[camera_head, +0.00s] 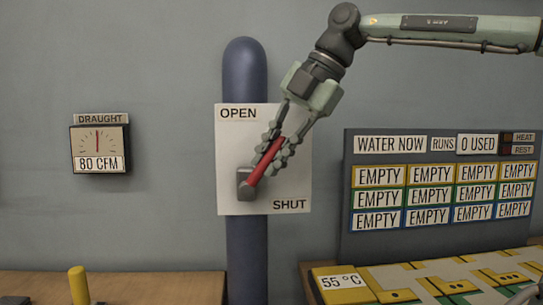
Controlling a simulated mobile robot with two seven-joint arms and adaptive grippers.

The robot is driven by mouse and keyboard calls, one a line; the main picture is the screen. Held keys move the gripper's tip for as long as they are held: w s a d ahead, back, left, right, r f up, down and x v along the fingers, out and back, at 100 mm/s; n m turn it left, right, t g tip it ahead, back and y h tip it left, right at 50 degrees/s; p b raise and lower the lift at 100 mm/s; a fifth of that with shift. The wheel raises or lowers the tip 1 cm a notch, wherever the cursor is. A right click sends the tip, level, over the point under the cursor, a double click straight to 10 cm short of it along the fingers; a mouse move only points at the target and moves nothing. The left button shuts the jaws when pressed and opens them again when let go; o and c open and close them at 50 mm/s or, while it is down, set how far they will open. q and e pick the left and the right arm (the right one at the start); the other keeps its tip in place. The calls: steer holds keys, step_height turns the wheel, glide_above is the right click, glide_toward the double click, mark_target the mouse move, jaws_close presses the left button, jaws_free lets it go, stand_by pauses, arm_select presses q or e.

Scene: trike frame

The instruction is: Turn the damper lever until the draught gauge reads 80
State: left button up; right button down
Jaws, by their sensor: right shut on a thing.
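The damper lever (266,162) is red, with a grey pivot block (244,184) at its lower left end. It tilts up and to the right in front of a white plate (233,148) marked OPEN at top left and SHUT at bottom right. My right gripper (271,157) reaches down from the upper right and is shut on the lever. The draught gauge (100,144) is on the wall at the left. Its needle points about straight up and its label reads 80 CFM. My left gripper is not in view.
A dark blue vertical pipe (246,70) stands behind the plate. At the right a grey board (345,215) carries several EMPTY labels, above a bench with yellow blocks (342,284) and a 55 °C display. A yellow peg (78,285) stands at bottom left. The wall between gauge and plate is clear.

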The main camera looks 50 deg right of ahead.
steer(key=c, duration=1.5)
jaws_free()
steer(key=shift+o, duration=0.2)
steer(key=v, duration=1.2)
